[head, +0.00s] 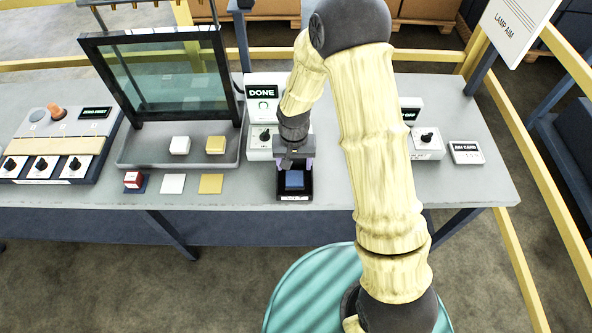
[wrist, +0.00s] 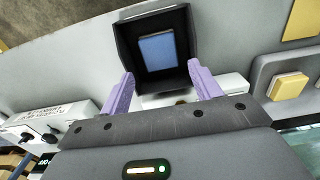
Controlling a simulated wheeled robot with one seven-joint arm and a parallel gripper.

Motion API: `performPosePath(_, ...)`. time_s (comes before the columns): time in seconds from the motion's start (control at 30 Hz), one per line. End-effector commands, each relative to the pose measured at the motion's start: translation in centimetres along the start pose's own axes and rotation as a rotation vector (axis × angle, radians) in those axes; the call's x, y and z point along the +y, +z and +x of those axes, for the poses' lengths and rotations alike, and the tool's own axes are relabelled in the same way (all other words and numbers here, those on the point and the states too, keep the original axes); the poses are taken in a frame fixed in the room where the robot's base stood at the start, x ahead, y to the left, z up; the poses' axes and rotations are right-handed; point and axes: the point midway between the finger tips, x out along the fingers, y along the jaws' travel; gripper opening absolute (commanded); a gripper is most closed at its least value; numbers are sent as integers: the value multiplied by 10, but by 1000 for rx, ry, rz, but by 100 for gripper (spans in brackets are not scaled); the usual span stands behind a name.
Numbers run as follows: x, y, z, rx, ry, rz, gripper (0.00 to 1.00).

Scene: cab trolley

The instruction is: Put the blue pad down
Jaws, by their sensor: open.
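The blue pad (head: 294,179) lies in a small black tray (head: 294,197) near the table's front edge. In the wrist view the blue pad (wrist: 158,50) sits flat inside the tray's dark walls (wrist: 190,70), with a dark gap around it. My gripper (head: 294,164) is just above and behind the tray. In the wrist view its two purple fingers (wrist: 160,90) stand wide apart with nothing between them, and the pad lies beyond their tips. The gripper is open and apart from the pad.
A box with a "DONE" display (head: 262,93) stands behind the tray.

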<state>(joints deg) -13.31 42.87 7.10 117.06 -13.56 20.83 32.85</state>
Motion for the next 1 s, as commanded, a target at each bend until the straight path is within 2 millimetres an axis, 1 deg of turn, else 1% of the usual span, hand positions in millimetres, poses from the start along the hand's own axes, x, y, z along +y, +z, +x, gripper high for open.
performPosePath(0.1,1,-2,-20,5,-1,2,63)
performPosePath(0.2,2,-2,-33,4,-1,6,63)
performPosePath(0.33,3,-1,-42,2,0,6,63)
performPosePath(1.0,3,-1,-44,0,0,6,63)
